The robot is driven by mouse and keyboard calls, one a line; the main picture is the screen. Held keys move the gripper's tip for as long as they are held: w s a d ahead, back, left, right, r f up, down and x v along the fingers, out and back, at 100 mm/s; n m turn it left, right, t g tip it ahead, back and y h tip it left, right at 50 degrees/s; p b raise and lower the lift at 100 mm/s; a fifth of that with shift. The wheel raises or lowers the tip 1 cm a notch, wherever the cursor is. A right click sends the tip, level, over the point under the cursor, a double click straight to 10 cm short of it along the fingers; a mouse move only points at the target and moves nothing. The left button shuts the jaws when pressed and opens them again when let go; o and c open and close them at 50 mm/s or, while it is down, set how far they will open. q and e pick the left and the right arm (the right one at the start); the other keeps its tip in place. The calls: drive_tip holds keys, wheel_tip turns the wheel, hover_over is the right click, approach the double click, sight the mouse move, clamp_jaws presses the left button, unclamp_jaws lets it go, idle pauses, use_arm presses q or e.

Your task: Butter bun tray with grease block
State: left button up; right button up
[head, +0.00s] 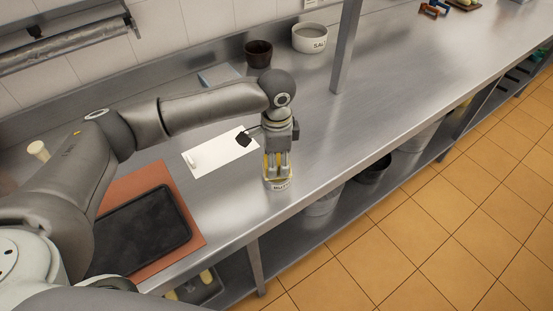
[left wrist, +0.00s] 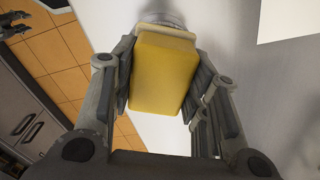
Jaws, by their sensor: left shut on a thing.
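My left gripper (head: 277,172) is shut on a yellow grease block (left wrist: 163,75), with a finger on either side of it in the left wrist view. The gripper points down at a small round labelled pot (head: 277,184) near the counter's front edge. The pot's rim shows beyond the block in the left wrist view (left wrist: 165,18). I cannot tell whether the block is clear of the pot. The black bun tray (head: 145,230) lies flat on a reddish-brown mat (head: 160,175), partly hidden by my left arm. A dark gripper, seemingly my right one (left wrist: 12,25), shows at the left wrist view's edge.
A white board (head: 225,158) with a small white object lies between tray and pot. A dark bowl (head: 258,52) and a white salt bowl (head: 310,38) stand at the back. A metal post (head: 347,45) rises from the counter. The counter right of the pot is clear.

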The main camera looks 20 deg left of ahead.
use_arm(q)
drive_tip(key=shift+s+f+p, duration=0.1)
drive_tip(key=shift+p, duration=0.25)
idle(1.4)
wheel_tip(320, 180, up, 7)
drive_tip(key=p, duration=0.8)
drive_tip(key=shift+p, duration=0.35)
idle(0.5)
drive_tip(key=shift+s+a+n+b, duration=0.15)
drive_tip(key=shift+s+n+b, duration=0.15)
drive_tip(key=shift+n+b, duration=0.4)
drive_tip(key=s+a+n+b, duration=0.3)
drive_tip(key=s+n+b, duration=0.6)
drive_tip(key=s+n, duration=0.2)
drive_tip(key=shift+s+a+b, duration=0.35)
drive_tip(key=shift+s+b, duration=0.05)
drive_tip(key=shift+s, duration=0.6)
